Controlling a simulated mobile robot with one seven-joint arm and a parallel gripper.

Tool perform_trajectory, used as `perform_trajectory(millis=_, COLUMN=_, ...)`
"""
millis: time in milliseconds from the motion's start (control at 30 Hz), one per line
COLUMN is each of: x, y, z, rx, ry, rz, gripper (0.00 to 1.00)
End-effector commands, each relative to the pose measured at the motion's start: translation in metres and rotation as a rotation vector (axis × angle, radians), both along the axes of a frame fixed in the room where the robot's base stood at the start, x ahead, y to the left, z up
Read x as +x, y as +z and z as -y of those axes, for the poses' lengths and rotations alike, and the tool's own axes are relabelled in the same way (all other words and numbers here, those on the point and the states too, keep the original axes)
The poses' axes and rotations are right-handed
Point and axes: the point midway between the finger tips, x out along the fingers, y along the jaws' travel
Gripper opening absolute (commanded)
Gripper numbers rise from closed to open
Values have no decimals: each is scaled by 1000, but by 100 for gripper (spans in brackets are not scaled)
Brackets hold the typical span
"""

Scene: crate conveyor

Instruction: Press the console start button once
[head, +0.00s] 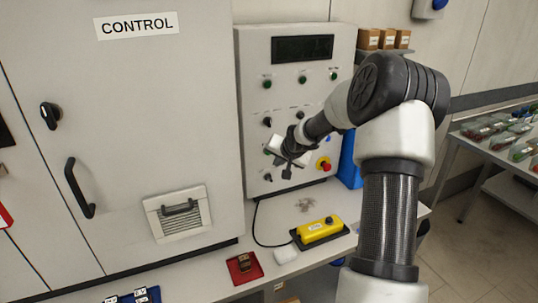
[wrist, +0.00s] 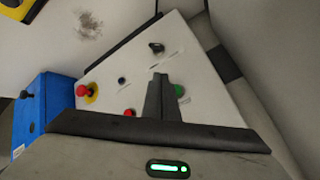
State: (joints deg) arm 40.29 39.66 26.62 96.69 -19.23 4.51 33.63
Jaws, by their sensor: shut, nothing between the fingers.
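The console (head: 345,50) is a light grey box with a dark display at the top and several buttons and knobs. In the wrist view its face (wrist: 120,65) appears turned around. A green button (wrist: 179,91) sits just right of my gripper's fingertips (wrist: 160,78), partly hidden by the fingers; its label is unreadable, so I cannot confirm it is the start button. A red button (wrist: 130,112) is to the left of the fingers. In the head view my gripper (head: 287,172) is shut and empty in front of the console's lower part; I cannot tell whether it touches.
A red mushroom button on yellow (head: 324,164) is right of my gripper. A blue box (head: 350,165) stands right of the console; a control cabinet (head: 120,130) is left.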

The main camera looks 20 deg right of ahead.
Motion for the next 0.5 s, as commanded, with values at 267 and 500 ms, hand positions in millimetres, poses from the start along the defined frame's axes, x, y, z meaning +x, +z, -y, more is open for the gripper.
perform_trajectory(millis=267, x=30, y=0, z=-1, rx=0, ry=0, rz=0, gripper=0)
perform_trajectory(millis=500, x=37, y=0, z=-1, rx=-1, ry=-1, rz=-1, gripper=0)
